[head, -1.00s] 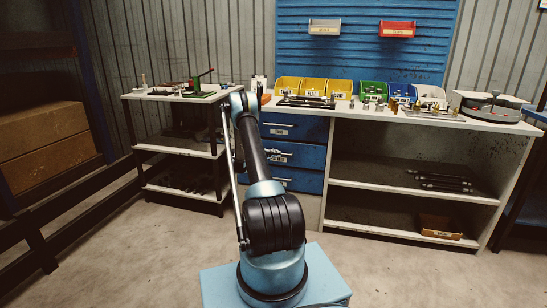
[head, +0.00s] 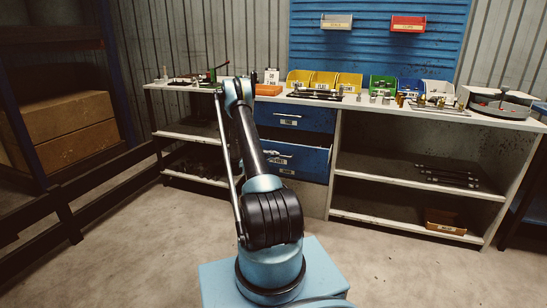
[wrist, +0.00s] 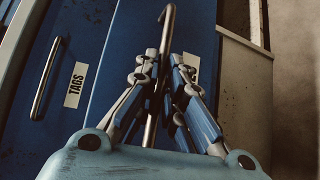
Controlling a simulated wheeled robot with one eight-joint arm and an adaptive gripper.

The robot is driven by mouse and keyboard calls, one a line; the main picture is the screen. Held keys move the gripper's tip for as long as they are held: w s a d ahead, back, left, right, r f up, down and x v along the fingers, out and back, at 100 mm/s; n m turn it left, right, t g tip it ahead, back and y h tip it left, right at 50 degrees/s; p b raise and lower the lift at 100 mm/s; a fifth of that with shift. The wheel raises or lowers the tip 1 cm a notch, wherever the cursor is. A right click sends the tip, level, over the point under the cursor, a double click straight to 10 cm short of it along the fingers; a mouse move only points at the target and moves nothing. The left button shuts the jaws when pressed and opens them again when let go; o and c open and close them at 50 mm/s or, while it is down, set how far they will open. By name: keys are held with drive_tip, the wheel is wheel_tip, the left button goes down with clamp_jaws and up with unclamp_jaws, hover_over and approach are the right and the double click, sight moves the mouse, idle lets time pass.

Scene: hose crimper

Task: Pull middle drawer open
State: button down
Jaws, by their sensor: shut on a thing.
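The middle drawer (head: 307,162) is blue and stands out from the cabinet, partly open, its front forward of the top drawer (head: 290,116). My arm hides its left part. In the wrist view the middle drawer's front (wrist: 125,45) shows behind my gripper (wrist: 163,68), which is shut on the metal bar handle (wrist: 169,22). The handle's bent end sticks out beyond the fingertips, and the fingers partly cover the drawer's label. The top drawer, labelled TAGS, with its own handle (wrist: 45,78), is at the left of the wrist view.
The workbench (head: 420,112) carries several coloured bins and a round grey device (head: 500,104). Open shelves (head: 400,178) lie right of the drawers. A side table (head: 190,132) stands left. The floor (head: 140,240) around my base is clear.

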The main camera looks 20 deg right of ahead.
drive_tip(key=shift+s+a+f, duration=0.1)
drive_tip(key=shift+s, duration=0.8)
drive_tip(key=shift+a, duration=0.1)
drive_tip(key=c, duration=1.7)
unclamp_jaws()
drive_tip(key=shift+w+a, duration=0.1)
drive_tip(key=shift+w+a, duration=0.1)
drive_tip(key=a, duration=0.4)
drive_tip(key=a+r, duration=0.1)
drive_tip(key=a, duration=0.2)
drive_tip(key=s+a, duration=0.1)
drive_tip(key=a, duration=0.3)
drive_tip(key=shift+a+r, duration=0.25)
drive_tip(key=shift+a, duration=0.1)
